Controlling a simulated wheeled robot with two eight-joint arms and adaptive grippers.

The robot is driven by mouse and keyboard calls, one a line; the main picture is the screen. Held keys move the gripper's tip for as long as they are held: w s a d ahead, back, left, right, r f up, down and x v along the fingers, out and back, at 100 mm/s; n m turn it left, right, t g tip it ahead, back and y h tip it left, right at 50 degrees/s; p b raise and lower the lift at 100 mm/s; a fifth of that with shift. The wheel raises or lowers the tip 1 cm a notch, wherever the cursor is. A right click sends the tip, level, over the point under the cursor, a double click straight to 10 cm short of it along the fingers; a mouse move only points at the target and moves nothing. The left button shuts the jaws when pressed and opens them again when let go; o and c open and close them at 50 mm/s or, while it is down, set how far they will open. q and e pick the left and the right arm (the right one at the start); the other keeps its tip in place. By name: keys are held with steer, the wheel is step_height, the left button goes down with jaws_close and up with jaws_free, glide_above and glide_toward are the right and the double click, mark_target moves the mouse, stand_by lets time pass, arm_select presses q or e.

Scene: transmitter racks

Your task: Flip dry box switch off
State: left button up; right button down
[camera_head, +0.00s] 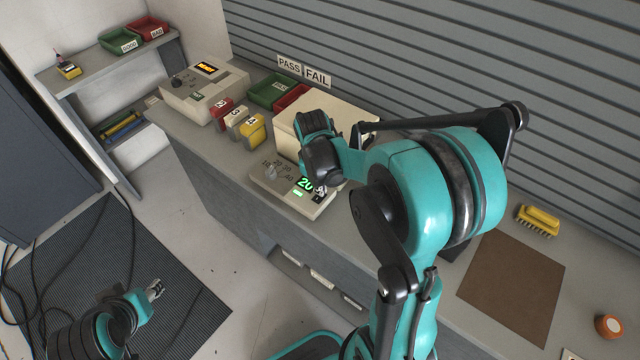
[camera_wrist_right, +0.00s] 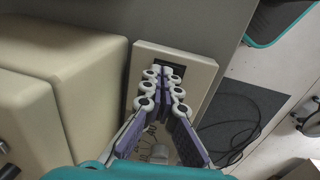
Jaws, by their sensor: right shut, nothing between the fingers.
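The dry box (camera_head: 330,122) is a cream box on the bench; it also shows in the wrist view (camera_wrist_right: 85,75). Its low control panel (camera_head: 285,192) in front has a grey knob (camera_head: 271,171), a green lit "20" display (camera_head: 305,184) and a small green light (camera_head: 298,193). My right gripper (camera_head: 320,191) is shut and empty over the panel's right end. In the wrist view its fingertips (camera_wrist_right: 163,72) meet in front of a dark recess on the panel (camera_wrist_right: 202,75). They hide the switch, so its position cannot be told. My left gripper (camera_head: 155,289) is low at left, away from the bench.
Red, white and yellow numbered holders (camera_head: 252,129) and a beige instrument (camera_head: 205,93) stand left of the dry box. Green (camera_head: 271,91) and red trays sit behind. A yellow brush (camera_head: 538,220) and brown mat (camera_head: 512,283) lie at right.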

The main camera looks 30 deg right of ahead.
stand_by(0.3)
steer(key=shift+d+f+b, duration=0.15)
steer(key=shift+f+b, duration=0.15)
steer(key=shift+f, duration=0.15)
steer(key=shift+r, duration=0.15)
steer(key=shift+s+a, duration=0.1)
steer(key=shift+a, duration=0.1)
